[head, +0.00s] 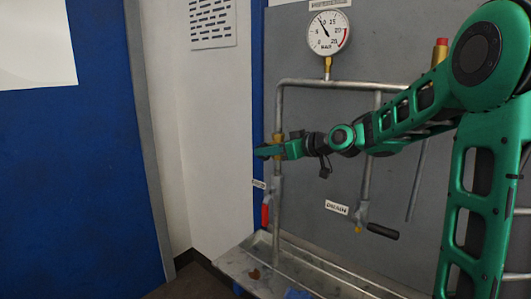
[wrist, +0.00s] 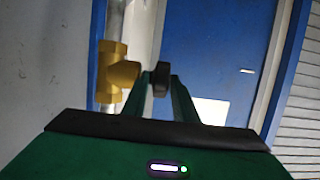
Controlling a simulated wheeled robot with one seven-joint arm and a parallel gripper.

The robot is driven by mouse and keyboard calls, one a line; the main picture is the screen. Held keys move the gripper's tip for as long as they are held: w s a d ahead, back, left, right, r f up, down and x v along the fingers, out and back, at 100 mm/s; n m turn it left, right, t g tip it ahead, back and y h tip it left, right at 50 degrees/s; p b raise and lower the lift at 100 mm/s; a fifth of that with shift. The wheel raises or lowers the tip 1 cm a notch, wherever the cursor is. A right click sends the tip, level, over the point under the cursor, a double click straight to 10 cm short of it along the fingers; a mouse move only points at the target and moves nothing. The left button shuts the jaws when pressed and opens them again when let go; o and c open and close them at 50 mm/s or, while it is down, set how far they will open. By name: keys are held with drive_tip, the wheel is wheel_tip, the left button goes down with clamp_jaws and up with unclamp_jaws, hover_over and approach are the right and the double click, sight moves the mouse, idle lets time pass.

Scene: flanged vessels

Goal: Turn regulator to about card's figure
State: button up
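The regulator is a brass body (wrist: 112,75) on the upright pipe, with a dark knob (wrist: 160,78) facing my gripper. In the head view its brass part (head: 277,138) shows just above my gripper (head: 268,151). In the wrist view the green fingers of my gripper (wrist: 161,88) lie on both sides of the knob and appear closed on it. The round gauge (head: 327,32) above is marked in bar; its needle points up and left, near 10. No card with a readable figure shows; a white sheet (head: 36,42) at the left looks blank.
A red-handled valve (head: 265,215) hangs below the regulator, and a black-handled valve (head: 383,231) sits at the right near a label (head: 336,207). A metal tray (head: 235,262) lies below. A slotted plate (head: 212,22) is on the wall. A blue panel (head: 110,130) stands left.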

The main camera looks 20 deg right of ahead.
drive_tip(key=shift+r, duration=0.1)
drive_tip(key=v, duration=1)
drive_tip(key=shift+s+d, duration=0.2)
drive_tip(key=shift+s, duration=0.05)
drive_tip(key=s+d+f+m+g+h, duration=0.3)
drive_tip(key=s+f, duration=0.4)
drive_tip(key=s+d+f+m+g+h, duration=0.2)
drive_tip(key=s+d+f+g+h, duration=0.1)
drive_tip(key=s+f, duration=0.35)
drive_tip(key=s+d+f+m+g+h, duration=0.1)
drive_tip(key=s+d+f+m+g, duration=0.1)
drive_tip(key=s, duration=1)
drive_tip(key=s+d+f+m+g+h, duration=0.1)
drive_tip(key=s+f+m+g, duration=0.3)
drive_tip(key=s, duration=0.8)
wheel_tip(320, 180, down, 2)
drive_tip(key=shift+d+m, duration=0.7)
drive_tip(key=shift+m, duration=0.3)
